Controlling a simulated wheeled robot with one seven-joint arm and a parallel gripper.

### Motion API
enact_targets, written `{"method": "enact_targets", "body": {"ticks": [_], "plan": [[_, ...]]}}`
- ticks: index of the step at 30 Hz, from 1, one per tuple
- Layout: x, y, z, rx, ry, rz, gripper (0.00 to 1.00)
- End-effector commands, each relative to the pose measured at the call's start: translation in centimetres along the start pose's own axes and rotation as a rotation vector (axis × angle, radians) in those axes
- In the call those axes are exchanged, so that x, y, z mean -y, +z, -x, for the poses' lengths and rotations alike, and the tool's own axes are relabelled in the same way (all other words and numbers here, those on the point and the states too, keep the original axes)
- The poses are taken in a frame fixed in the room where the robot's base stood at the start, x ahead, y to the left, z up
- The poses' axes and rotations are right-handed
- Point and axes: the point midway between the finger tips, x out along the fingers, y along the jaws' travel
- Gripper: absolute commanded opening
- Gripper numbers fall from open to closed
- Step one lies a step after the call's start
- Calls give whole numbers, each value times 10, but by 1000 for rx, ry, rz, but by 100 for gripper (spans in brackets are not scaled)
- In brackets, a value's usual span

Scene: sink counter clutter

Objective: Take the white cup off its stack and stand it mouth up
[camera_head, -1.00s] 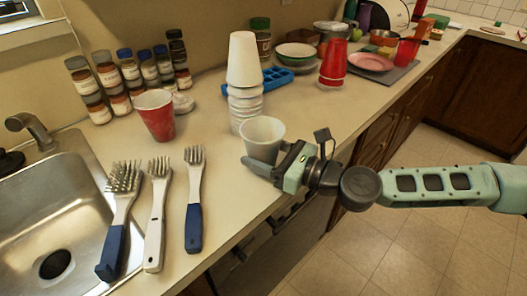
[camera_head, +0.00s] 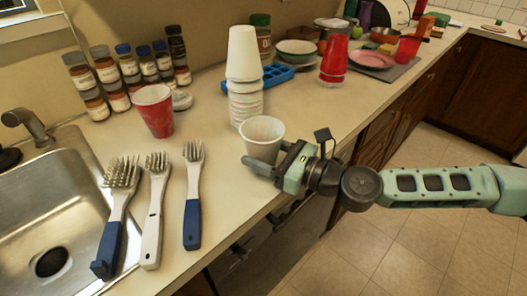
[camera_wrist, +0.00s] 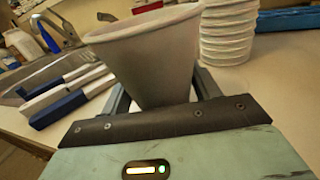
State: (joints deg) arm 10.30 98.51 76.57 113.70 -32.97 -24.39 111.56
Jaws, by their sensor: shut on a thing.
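A white cup (camera_head: 262,137) is mouth up between the fingers of my gripper (camera_head: 262,163), near the counter's front edge. My gripper is shut on it. In the wrist view the cup (camera_wrist: 150,60) is wide at the top and narrows downward between the two fingers (camera_wrist: 160,98). Whether its base touches the counter is hidden by my gripper. Just behind it stands a stack of upside-down white cups (camera_head: 243,80); its lower rims show in the wrist view (camera_wrist: 228,30).
A red cup (camera_head: 155,110) stands mouth up at left. Spice jars (camera_head: 125,75) line the wall. A blue tray (camera_head: 277,74) and stacked red cups (camera_head: 333,62) are behind.

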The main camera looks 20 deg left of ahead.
Motion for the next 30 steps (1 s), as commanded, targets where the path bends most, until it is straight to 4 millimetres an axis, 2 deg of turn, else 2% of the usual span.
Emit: {"method": "enact_targets", "body": {"ticks": [14, 15, 17, 18, 30], "plan": [[0, -6, 0, -2, 0, -1, 41], [0, -6, 0, -3, 0, -2, 67], [0, -6, 0, -3, 1, -2, 84], [0, -7, 0, -4, 1, -2, 87], [-1, -9, 1, -7, 1, -4, 87]]}}
